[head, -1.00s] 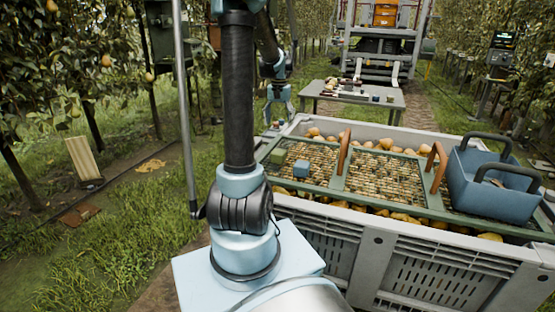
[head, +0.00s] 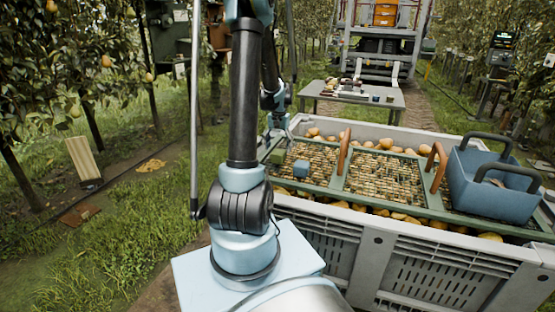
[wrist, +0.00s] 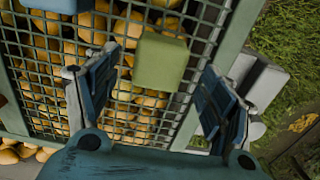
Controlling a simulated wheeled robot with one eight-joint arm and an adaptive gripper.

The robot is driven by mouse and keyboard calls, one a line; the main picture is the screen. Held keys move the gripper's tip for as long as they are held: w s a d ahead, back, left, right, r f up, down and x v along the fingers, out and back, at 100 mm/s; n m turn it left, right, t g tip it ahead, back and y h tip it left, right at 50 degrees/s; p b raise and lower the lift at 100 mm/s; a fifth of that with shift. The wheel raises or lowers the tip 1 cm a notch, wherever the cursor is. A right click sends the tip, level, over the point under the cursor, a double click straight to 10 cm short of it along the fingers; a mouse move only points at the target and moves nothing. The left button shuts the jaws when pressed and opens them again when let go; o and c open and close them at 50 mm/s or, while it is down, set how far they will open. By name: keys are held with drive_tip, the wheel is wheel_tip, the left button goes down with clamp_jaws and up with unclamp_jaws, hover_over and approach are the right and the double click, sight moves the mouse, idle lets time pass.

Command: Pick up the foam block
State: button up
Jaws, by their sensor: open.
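A green block (head: 277,156) and a blue block (head: 301,168) sit on the wire grate over the pear bin; which one is foam I cannot tell for sure. In the wrist view the green block (wrist: 160,62) lies ahead of and between the fingers of my gripper (wrist: 158,75). The blue block (wrist: 62,4) is cut off at the top left. My gripper is open and empty, with a finger to each side of the green block's line. In the head view my gripper (head: 277,130) is partly hidden, just behind the green block.
The grate has a green frame (head: 395,207) and brown handles (head: 343,150). Pears show beneath it in the pale bin (head: 430,258). A blue carrier (head: 492,182) stands on the right end. A table (head: 350,99) with small items is behind the bin.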

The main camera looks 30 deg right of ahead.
sight(279, 152)
drive_tip(key=shift+f, duration=2.4)
drive_tip(key=c, duration=1.1)
